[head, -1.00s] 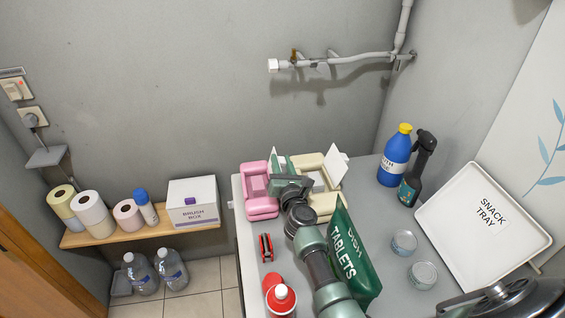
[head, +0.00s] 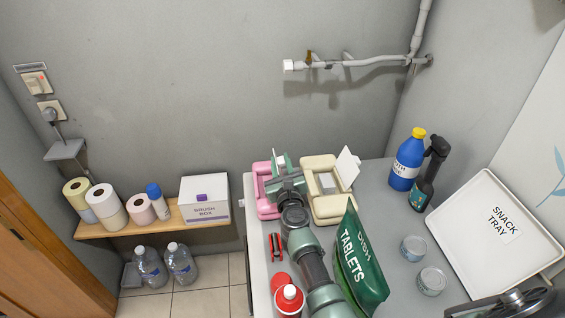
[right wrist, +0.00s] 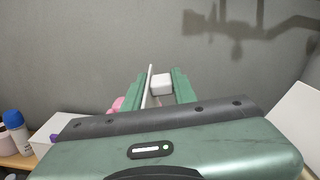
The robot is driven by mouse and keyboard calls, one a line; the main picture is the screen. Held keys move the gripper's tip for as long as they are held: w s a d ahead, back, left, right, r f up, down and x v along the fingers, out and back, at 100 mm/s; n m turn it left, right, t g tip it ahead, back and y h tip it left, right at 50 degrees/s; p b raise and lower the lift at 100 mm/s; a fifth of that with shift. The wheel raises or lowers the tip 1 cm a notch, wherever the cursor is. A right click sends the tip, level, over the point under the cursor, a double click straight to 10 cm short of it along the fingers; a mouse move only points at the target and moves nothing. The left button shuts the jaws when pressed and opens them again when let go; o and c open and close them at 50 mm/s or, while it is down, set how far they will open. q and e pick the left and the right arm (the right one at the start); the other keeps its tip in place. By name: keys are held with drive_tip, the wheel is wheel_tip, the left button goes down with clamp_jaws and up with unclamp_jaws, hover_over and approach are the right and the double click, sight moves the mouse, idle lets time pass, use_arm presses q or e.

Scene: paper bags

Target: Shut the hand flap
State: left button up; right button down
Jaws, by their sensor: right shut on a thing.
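A pink box (head: 262,203) stands at the back left of the grey table, partly hidden by my right gripper. A cream box (head: 331,206) stands close beside it on the right, with its white flap (head: 349,166) standing open. My right gripper (head: 282,160) is over the right side of the pink box, shut on a thin white upright flap. In the right wrist view this flap (right wrist: 148,86) shows edge-on between the green fingers, with part of the pink box (right wrist: 118,104) behind on the left. No lettering shows on either box. My left gripper is not in view.
A green tablets bag (head: 358,262), red bottle (head: 289,298) and red-and-black tool (head: 275,247) lie or stand near my right arm. A blue bottle (head: 406,163), dark spray bottle (head: 428,177), two tins (head: 432,281) and snack tray (head: 478,262) are on the right.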

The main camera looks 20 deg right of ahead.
idle(0.3)
drive_tip(key=c, duration=1.2)
unclamp_jaws()
drive_tip(key=shift+d, duration=0.1)
drive_tip(key=p+v, duration=0.1)
drive_tip(key=v, duration=0.6)
drive_tip(key=shift+s, duration=0.25)
